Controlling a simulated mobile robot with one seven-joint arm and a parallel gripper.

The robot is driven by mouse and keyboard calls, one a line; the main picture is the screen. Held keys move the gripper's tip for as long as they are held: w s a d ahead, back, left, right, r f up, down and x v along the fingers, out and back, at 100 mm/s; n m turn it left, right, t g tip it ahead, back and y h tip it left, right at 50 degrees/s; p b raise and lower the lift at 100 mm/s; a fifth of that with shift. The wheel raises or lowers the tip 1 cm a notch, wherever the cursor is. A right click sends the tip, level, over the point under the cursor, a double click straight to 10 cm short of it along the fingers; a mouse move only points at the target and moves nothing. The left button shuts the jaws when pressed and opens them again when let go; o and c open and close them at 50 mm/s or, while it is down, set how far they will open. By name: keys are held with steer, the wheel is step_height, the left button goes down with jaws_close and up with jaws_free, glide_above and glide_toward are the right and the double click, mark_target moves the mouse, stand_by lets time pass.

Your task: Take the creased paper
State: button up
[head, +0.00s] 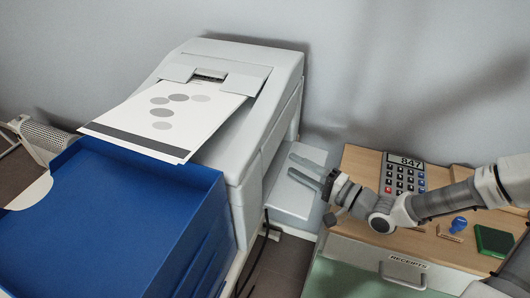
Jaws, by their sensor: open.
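White paper (200,112) lies on the output slope of the grey printer (255,62), with its lower end jutting out past the printer's front. Its top face has several grey ovals and a dark band along the lower edge. A second edge shows beneath it, so there seems to be more than one sheet. I cannot make out a crease on it. My gripper (293,165) is open and empty, to the right of the printer, apart from the paper. Its two fingers point left toward the printer's side.
A large blue tray unit (125,215) stands in front of the printer at the left, with a rounded white area at its left edge. A wooden desk (350,230) at right holds a calculator (403,175), a blue-handled stamp (458,224) and a green pad (494,240).

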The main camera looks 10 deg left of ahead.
steer(key=shift+x, duration=0.75)
steer(key=b+x, duration=0.1)
steer(key=x, duration=0.1)
steer(key=b+x, duration=0.1)
steer(key=x, duration=0.1)
steer(key=shift+s+a+f, duration=0.15)
steer(key=shift+s+f, duration=0.05)
steer(key=shift+w+a+r, duration=0.15)
steer(key=shift+w+a, duration=0.15)
steer(key=shift+a, duration=0.2)
jaws_close()
